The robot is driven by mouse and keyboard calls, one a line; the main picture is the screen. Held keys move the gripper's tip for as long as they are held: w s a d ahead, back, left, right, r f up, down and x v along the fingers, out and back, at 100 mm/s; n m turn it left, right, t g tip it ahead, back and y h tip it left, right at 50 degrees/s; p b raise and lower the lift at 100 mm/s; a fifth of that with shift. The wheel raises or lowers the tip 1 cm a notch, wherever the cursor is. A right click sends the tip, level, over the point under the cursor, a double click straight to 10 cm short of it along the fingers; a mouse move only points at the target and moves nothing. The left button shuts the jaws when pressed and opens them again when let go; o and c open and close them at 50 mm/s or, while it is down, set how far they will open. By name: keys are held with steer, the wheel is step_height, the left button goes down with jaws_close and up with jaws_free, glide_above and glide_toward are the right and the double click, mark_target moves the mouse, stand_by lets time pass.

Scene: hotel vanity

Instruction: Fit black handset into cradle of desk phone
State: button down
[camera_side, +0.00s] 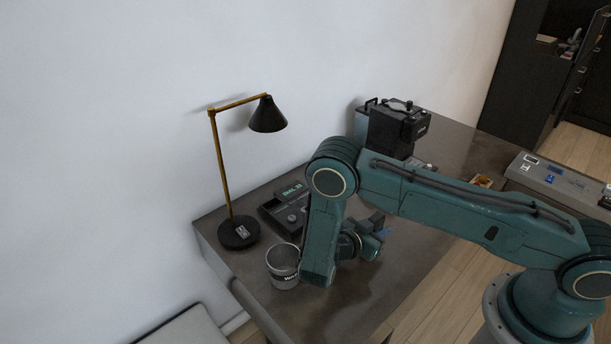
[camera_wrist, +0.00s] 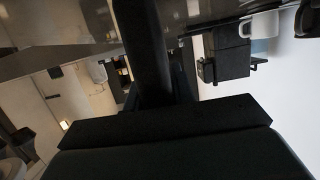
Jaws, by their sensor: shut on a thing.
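The desk phone (camera_side: 284,207) is a dark unit with a lit green display, on the desk between the lamp and my arm. My arm hides its right part, and I cannot make out its cradle clearly. My gripper (camera_side: 378,237) is to the right of the phone, partly behind my forearm, apart from the phone and above the desk. It is shut on the black handset (camera_side: 372,221), of which only a small dark part shows. In the wrist view, the handset (camera_wrist: 146,45) is a long black bar running up from the dark gripper parts; its ends are not clear.
A black machine (camera_side: 396,128) stands at the back by the wall. A small tray (camera_side: 483,182) lies at the right. The desk's front middle (camera_side: 400,262) looks clear.

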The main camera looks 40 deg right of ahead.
steer(key=c, duration=1.2)
jaws_free()
steer(key=shift+o, duration=0.2)
steer(key=shift+r, duration=0.2)
steer(key=v, duration=1.2)
